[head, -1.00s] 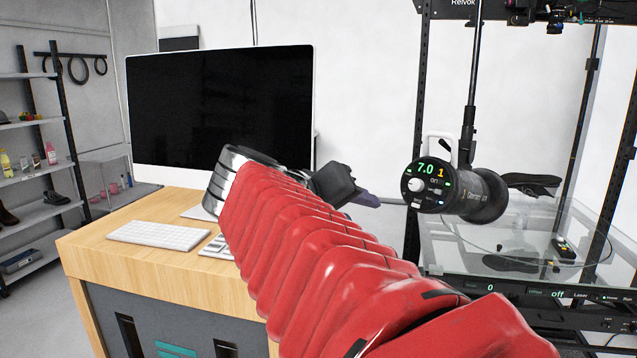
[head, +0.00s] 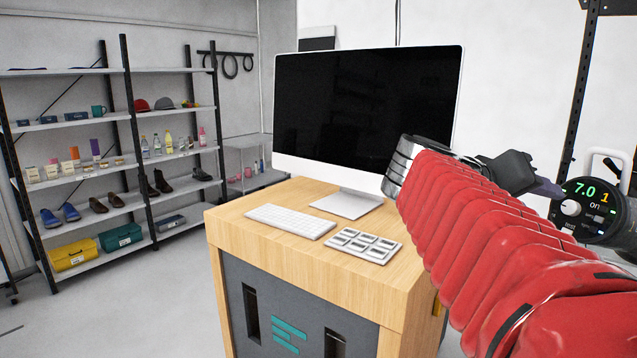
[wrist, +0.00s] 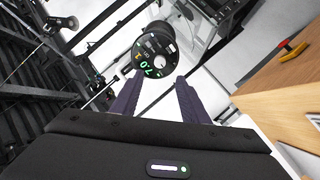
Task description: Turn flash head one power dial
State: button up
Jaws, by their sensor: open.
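The flash head (head: 590,212) is at the right edge of the head view, its black round back face showing a green 7.0, an orange 1 and "on". Its power dial (head: 570,207) is a small white knob on the left of that face. In the wrist view the flash head (wrist: 156,56) appears turned, just beyond the fingertips. My gripper (wrist: 155,82) is open and empty, its two dark purple fingers apart with the lower part of the face between and beyond them. In the head view my gripper (head: 545,186) is left of the face. I cannot tell whether it touches.
A wooden desk (head: 240,232) with a monitor (head: 365,110), keyboard (head: 290,221) and key pad (head: 362,245) stands left of my arm. Shelves (head: 80,155) line the back left. The floor at left is free.

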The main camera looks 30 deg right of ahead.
aim_at(569, 208)
jog(key=x, duration=1.1)
jog(key=shift+d+f, duration=0.15)
jog(key=shift+d, duration=0.05)
jog(key=shift+a, duration=0.1)
grip_shut()
